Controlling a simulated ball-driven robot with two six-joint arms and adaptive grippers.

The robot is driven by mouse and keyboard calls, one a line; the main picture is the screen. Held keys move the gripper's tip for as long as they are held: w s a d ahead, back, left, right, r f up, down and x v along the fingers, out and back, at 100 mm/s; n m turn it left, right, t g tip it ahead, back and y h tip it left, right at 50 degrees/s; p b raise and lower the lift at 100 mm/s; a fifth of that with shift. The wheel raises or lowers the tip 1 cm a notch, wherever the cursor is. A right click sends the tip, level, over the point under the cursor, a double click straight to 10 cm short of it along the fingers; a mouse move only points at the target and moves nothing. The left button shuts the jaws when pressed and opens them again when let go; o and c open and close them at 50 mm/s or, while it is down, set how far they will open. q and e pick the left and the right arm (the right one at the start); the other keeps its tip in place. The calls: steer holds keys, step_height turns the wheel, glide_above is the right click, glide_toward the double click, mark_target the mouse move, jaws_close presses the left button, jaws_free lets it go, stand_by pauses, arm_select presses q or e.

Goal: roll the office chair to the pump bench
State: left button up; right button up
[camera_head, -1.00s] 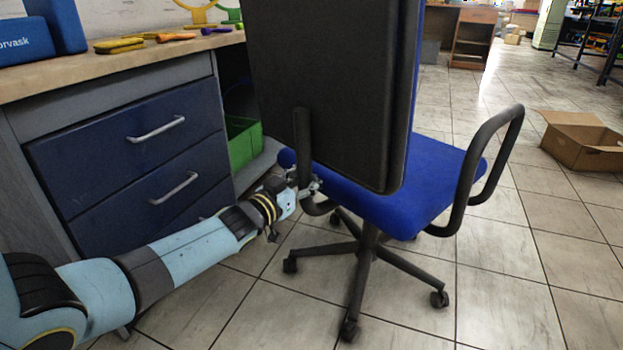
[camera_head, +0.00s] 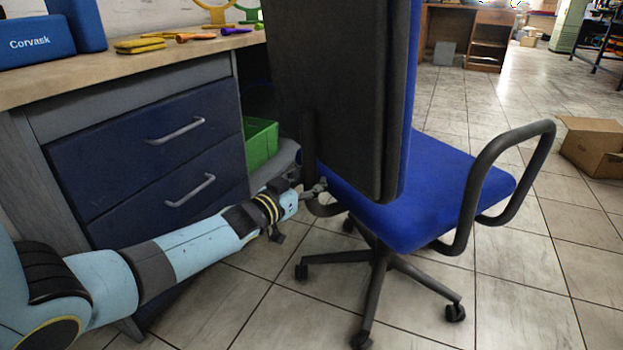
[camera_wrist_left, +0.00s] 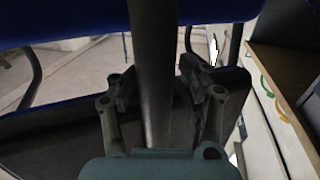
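The office chair, with a blue seat (camera_head: 410,205), black back shell (camera_head: 335,90) and black armrests, stands upright on its castors right of a bench. Its back is towards me. My left gripper (camera_head: 318,190) is at the chair's left armrest, low beside the backrest. In the left wrist view, the fingers (camera_wrist_left: 160,90) lie on both sides of a dark armrest bar (camera_wrist_left: 153,60) and appear closed on it. The backrest hides part of the left armrest in the head view. My right gripper is not in view. I cannot tell which bench is the pump bench.
A wooden-topped bench (camera_head: 120,72) with blue drawers stands close at left, with a green bin (camera_head: 260,143) beside the drawers. An open cardboard box (camera_head: 592,147) lies on the floor at right. A brown desk (camera_head: 487,40) is far back. Tiled floor beyond the chair is clear.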

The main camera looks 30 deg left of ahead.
arm_select(q)
steer(key=shift+o, duration=1)
steer(key=shift+w+r, duration=0.1)
steer(key=shift+d, duration=0.15)
steer(key=s+a, duration=0.1)
steer(key=s, duration=1.1)
